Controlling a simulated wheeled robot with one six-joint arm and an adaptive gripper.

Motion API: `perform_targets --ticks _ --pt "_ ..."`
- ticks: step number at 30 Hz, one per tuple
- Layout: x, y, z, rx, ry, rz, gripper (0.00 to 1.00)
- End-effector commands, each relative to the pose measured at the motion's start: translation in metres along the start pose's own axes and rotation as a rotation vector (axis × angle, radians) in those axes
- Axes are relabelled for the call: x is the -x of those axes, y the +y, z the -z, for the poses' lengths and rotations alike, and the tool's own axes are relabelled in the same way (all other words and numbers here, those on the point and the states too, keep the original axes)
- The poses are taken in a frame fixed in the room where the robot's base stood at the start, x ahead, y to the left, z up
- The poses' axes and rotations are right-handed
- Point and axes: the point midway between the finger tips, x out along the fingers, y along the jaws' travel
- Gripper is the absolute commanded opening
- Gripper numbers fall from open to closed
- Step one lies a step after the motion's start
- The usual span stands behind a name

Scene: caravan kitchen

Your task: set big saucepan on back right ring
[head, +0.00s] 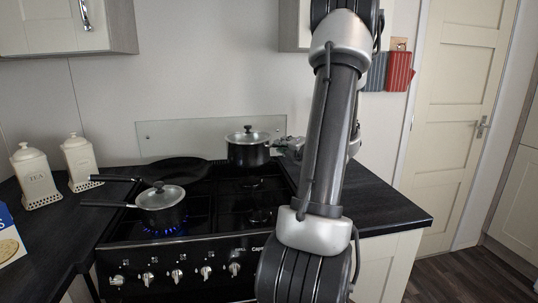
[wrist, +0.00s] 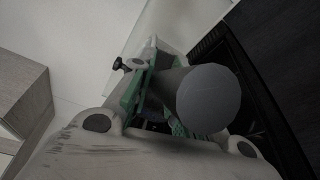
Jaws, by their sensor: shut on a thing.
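The big saucepan (head: 248,154) is black with a glass lid and black knob, upright at the back right of the hob (head: 220,222). My gripper (head: 287,147) comes from its right and is shut on its handle, whose round grey end (wrist: 208,98) shows close up in the wrist view. The lid knob (wrist: 120,63) shows beyond the green finger pads. The back right ring (head: 252,183) shows bare just below the pan in the head view. The pan looks held above or behind it; the exact gap cannot be told.
A small lidded saucepan (head: 161,207) stands on the lit front left ring. A frying pan (head: 178,168) sits on the back left. The front right ring (head: 260,215) is bare. A glass splashback (head: 200,137) stands behind. Dark worktop (head: 390,210) right of the hob is clear.

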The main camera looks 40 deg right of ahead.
Motion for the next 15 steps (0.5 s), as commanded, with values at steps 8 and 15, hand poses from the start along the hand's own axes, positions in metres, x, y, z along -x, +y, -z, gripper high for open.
perform_targets --ticks 8,15 --pt "-0.004 -0.029 0.008 -0.001 -0.001 -0.005 0.00" --pt "-0.007 -0.060 0.017 -0.003 -0.001 -0.004 0.00"
